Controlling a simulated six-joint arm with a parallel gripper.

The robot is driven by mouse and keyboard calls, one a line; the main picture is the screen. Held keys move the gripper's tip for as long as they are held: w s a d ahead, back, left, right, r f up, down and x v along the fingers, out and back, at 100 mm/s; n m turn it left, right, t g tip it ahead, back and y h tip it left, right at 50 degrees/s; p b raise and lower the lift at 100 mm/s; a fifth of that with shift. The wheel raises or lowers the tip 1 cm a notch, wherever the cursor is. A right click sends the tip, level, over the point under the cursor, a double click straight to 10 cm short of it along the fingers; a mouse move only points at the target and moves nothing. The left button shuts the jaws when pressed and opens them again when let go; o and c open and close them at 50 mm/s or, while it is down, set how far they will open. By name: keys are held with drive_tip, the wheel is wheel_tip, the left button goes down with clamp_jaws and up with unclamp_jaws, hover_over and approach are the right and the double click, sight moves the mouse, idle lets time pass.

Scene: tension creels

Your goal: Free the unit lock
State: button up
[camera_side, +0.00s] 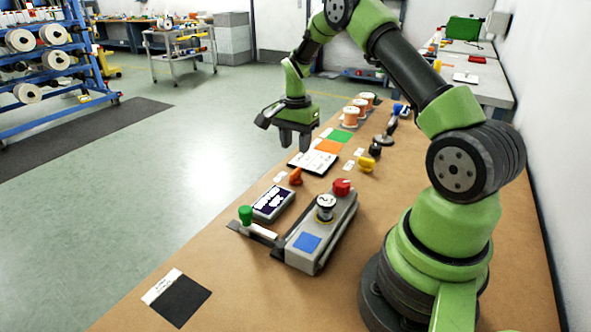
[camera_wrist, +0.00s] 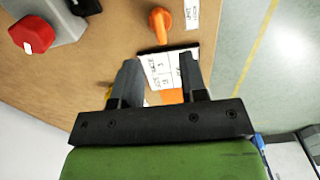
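My gripper (camera_side: 295,140) hangs over the table, above the white card area; its two fingers stand apart with nothing between them in the wrist view (camera_wrist: 160,78). A grey unit (camera_side: 312,247) carries a red knob (camera_side: 342,187), a black-and-white round part (camera_side: 325,207) and a blue square. The red knob also shows at the upper left of the wrist view (camera_wrist: 32,35). An orange turn handle (camera_side: 296,177) stands behind the unit; in the wrist view (camera_wrist: 160,24) it lies beyond the fingertips.
A green knob (camera_side: 245,214) on a bar and a dark display box (camera_side: 272,203) sit left of the unit. A white card (camera_side: 313,162), a yellow knob (camera_side: 366,163) and copper spools (camera_side: 351,116) lie farther back. A black square (camera_side: 183,302) lies in front.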

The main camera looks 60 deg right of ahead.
sight(296, 171)
wheel_tip(296, 171, down, 8)
drive_tip(key=shift+r, duration=0.1)
drive_tip(key=shift+c, duration=0.4)
clamp_jaws()
